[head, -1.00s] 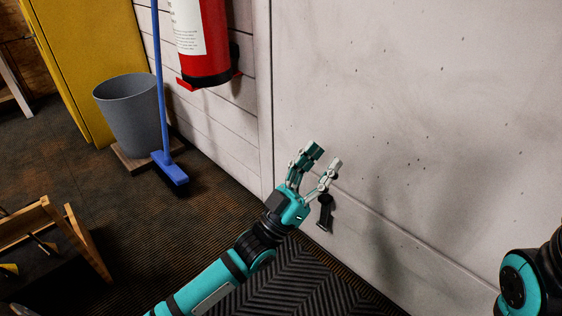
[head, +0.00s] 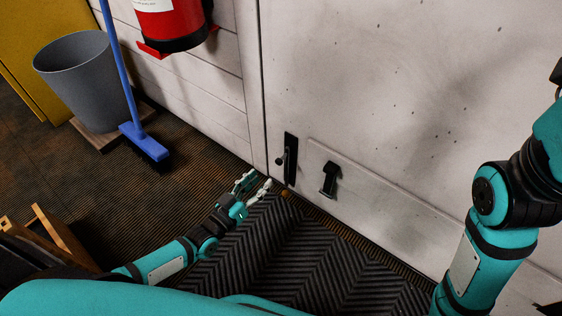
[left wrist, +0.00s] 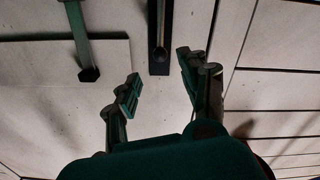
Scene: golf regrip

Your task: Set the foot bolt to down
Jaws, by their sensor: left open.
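The foot bolt (head: 290,160) is a narrow upright black plate with a small knob, low on the pale door near its left edge. I cannot tell its setting. My left gripper (head: 255,186) is open and empty, low down, just left of and below the bolt in the head view. In the left wrist view, the dark bolt plate with a lighter rod (left wrist: 161,35) comes down from the top edge, beyond the gap between the open fingers (left wrist: 160,72). I see no contact. My right gripper is out of view; only its arm shows at the right.
A second black fitting (head: 330,180) sits on the door right of the bolt. A dark ribbed mat (head: 300,250) lies before the door. A blue broom (head: 145,143), grey bin (head: 85,85) and red extinguisher (head: 172,22) stand or hang at left.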

